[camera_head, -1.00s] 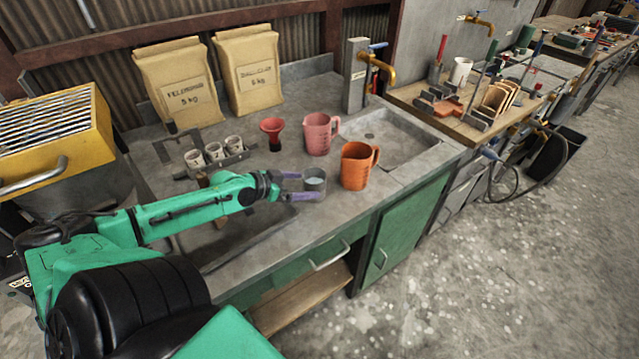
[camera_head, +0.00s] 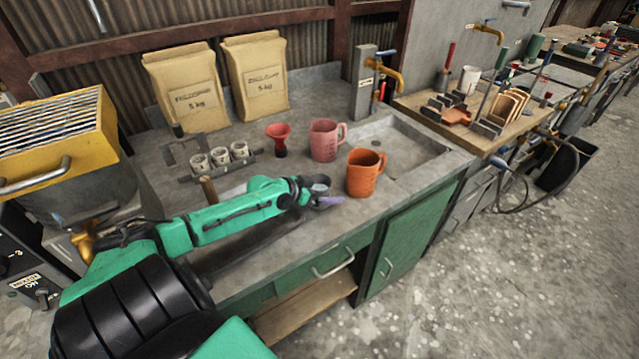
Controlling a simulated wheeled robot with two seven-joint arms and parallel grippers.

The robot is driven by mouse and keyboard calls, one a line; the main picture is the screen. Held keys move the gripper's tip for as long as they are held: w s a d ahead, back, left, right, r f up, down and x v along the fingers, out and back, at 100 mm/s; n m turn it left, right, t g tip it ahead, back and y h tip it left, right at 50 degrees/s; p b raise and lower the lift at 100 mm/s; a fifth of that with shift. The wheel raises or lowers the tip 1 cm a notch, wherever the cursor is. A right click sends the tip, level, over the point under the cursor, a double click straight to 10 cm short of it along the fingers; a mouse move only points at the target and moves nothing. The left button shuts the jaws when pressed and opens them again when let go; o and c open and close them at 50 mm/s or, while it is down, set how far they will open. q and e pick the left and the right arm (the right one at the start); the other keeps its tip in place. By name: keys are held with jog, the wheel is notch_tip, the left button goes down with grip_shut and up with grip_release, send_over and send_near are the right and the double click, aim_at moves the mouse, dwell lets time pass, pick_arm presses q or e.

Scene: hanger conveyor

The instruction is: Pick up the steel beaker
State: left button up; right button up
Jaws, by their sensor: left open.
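The steel beaker (camera_head: 320,187) is a small grey cup on the bench, left of the orange jug. It is mostly hidden by my left gripper (camera_head: 328,199), and only part of its top shows. My left gripper is open, with its purple-grey fingers low at the beaker. I cannot tell whether the fingers touch it or how far they reach around it. My right gripper is not in view.
An orange jug (camera_head: 365,173) stands close to the right of the gripper. A pink jug (camera_head: 325,141) and a red funnel-topped cup (camera_head: 279,139) stand behind. A rack of white cups (camera_head: 220,156) is at left. A sink (camera_head: 400,143) lies to the right.

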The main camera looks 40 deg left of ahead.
pick_arm(q)
jog(key=c, duration=1.4)
jog(key=shift+r, duration=0.15)
